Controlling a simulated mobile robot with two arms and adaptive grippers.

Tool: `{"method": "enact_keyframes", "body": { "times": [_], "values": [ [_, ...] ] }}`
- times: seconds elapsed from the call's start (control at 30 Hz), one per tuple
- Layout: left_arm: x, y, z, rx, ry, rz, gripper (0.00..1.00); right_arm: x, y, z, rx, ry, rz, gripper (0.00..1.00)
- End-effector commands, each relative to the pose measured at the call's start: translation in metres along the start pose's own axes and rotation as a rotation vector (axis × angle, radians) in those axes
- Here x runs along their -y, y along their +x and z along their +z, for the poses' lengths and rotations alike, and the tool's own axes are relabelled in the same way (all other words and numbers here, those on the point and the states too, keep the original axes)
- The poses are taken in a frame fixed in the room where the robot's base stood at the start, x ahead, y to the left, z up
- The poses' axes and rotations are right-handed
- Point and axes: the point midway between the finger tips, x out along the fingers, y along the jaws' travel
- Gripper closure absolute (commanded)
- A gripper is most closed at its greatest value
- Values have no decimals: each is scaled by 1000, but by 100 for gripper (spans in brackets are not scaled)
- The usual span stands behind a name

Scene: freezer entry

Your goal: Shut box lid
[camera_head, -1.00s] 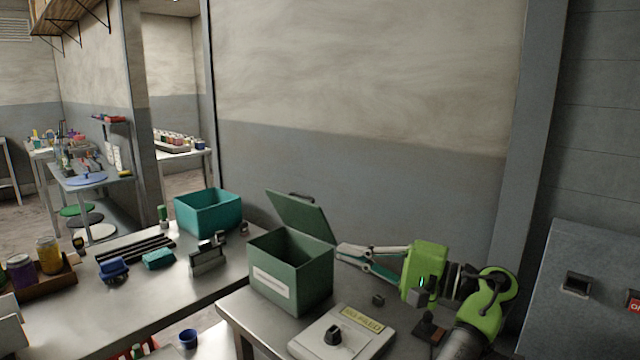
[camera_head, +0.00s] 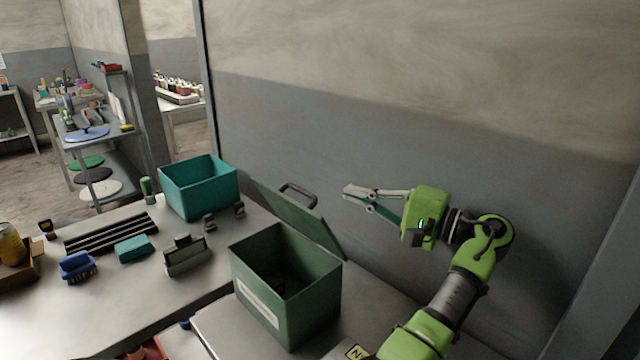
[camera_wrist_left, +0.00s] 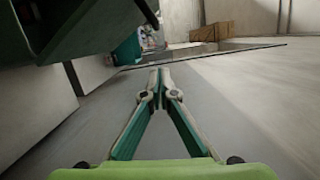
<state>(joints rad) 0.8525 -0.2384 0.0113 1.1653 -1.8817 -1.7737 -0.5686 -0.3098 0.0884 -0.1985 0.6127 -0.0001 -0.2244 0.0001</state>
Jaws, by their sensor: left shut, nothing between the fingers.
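The dark green box (camera_head: 262,300) stands on the metal table with a pale label on its front. Its lid (camera_head: 297,220) is open, tilted up from the back edge, with a dark handle (camera_head: 298,193) near its top. A small dark thing inside the box is hard to make out. My left gripper (camera_head: 347,192) is shut and empty, to the right of the lid and apart from it, at about the handle's height. In the left wrist view the shut fingertips (camera_wrist_left: 158,76) point forward, and a dark green panel, apparently the lid (camera_wrist_left: 85,28), fills the upper left. My right gripper is not in view.
A teal bin (camera_head: 200,190) stands behind and left of the box. A blue brush (camera_head: 77,265), a teal block (camera_head: 133,248) and a grey holder (camera_head: 185,256) lie on the left table. The wall (camera_head: 400,120) is close behind my gripper.

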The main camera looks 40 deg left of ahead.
Motion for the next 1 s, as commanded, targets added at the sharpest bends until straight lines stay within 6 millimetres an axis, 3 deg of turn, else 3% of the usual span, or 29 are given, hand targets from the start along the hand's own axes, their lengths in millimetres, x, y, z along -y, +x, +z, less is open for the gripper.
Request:
{"method": "enact_keyframes", "body": {
  "times": [0.27,0.6,1.0],
  "values": [
    [4,61,3,2,0,0,100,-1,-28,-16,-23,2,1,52],
    [1,65,36,0,0,0,100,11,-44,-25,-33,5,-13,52],
    [0,66,39,0,0,0,100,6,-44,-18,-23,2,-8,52]
  ]
}}
